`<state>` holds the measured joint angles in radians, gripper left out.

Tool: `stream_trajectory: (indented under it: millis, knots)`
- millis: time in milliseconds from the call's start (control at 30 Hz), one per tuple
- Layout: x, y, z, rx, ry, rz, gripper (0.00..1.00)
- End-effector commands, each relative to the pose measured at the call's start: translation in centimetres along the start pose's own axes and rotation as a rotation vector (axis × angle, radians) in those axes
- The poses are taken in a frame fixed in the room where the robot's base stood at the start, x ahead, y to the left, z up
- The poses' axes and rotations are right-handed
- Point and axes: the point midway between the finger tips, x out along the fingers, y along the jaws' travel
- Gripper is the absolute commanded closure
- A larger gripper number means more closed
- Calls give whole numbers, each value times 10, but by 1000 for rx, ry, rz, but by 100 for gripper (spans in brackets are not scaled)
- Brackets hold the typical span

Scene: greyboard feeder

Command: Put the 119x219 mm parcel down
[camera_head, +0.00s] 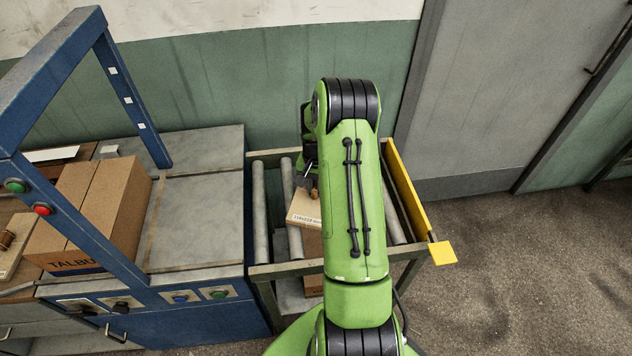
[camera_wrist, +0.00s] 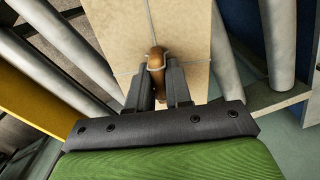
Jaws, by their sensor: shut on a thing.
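The parcel (camera_head: 302,216) is a tan box with a printed size label, seen over the roller conveyor (camera_head: 262,212) and partly hidden by my green arm. In the wrist view the parcel (camera_wrist: 190,30) lies beyond my fingers, tied with string, with a brown wooden toggle (camera_wrist: 157,62) on top. My gripper (camera_wrist: 158,85) is shut on that toggle. In the head view my gripper (camera_head: 311,186) shows only partly beside the arm. I cannot tell whether the parcel touches the rollers.
A yellow end stop (camera_head: 408,190) edges the conveyor's right side. A blue frame (camera_head: 130,95) stands over the grey bench (camera_head: 200,215) on the left, with a large brown carton (camera_head: 105,205) under it. Another brown box surface (camera_head: 313,245) shows below the parcel.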

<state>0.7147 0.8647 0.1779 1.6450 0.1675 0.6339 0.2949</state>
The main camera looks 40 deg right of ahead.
Motion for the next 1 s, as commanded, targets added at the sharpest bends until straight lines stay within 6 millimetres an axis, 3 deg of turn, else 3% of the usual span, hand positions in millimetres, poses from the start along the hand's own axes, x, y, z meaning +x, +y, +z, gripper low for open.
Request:
stream_trajectory:
  millis: [133,1000]
  knots:
    - [14,0,0,0,2,-1,100]
    - [24,0,0,-1,2,-1,100]
